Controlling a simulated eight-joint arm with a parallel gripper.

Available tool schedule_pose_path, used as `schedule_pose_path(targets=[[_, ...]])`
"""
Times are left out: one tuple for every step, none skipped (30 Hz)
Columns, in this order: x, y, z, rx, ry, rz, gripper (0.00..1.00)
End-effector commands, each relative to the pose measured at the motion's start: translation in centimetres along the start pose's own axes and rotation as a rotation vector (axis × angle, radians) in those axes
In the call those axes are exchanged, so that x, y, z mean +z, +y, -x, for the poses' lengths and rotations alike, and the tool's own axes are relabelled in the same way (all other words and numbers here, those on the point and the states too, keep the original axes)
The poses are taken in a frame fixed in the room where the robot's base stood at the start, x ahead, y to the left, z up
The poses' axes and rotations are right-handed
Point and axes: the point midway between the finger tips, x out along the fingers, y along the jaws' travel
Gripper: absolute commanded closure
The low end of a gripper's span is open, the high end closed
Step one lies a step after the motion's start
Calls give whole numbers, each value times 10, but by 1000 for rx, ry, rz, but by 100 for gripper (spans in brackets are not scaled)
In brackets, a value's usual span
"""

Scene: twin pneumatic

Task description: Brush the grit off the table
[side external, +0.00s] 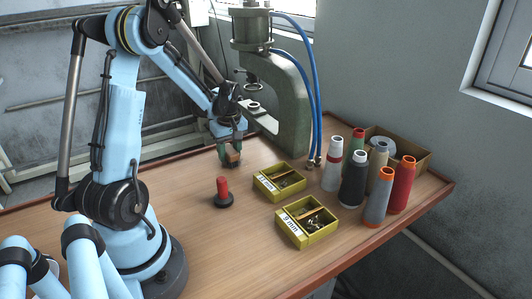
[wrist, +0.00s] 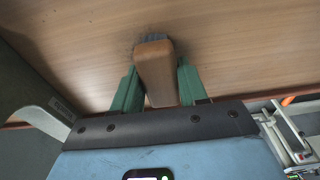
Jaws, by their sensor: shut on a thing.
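My gripper (side external: 230,153) is shut on a wooden brush (side external: 234,158), low over the table (side external: 170,200) in front of the press. In the wrist view the brush's brown wooden handle (wrist: 156,75) sits between two green fingers. Its dark bristles (wrist: 152,38) point away from my gripper, at the table surface. I cannot tell whether they touch the wood. I cannot make out distinct grit in either view.
A green press (side external: 285,95) with blue hoses stands behind my gripper. A red-handled tool (side external: 223,192) with a dark round base stands in front. Two yellow trays (side external: 284,196) (side external: 316,241), several thread cones (side external: 353,180) and a cardboard box (side external: 412,155) fill the right.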

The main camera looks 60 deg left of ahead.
Motion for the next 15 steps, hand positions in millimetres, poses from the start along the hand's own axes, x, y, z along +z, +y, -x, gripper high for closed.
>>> schedule_pose_path(targets=[[-5,0,-2,0,0,3,86],[-8,0,-1,0,0,3,86],[-11,0,-2,0,0,3,86],[-14,0,-4,0,0,2,86],[-17,0,-2,0,0,2,86],[-21,0,-3,-1,0,3,86],[-23,0,-5,0,0,3,86],[-26,0,-3,0,0,3,86],[-25,4,-4,0,0,-1,86],[-25,7,-5,0,0,-2,86],[-25,10,-3,0,0,-2,86],[-25,14,-4,0,0,-2,86],[-23,15,-5,0,0,-2,86],[-19,14,-2,0,0,-3,86],[-15,14,-3,0,0,-2,86]])
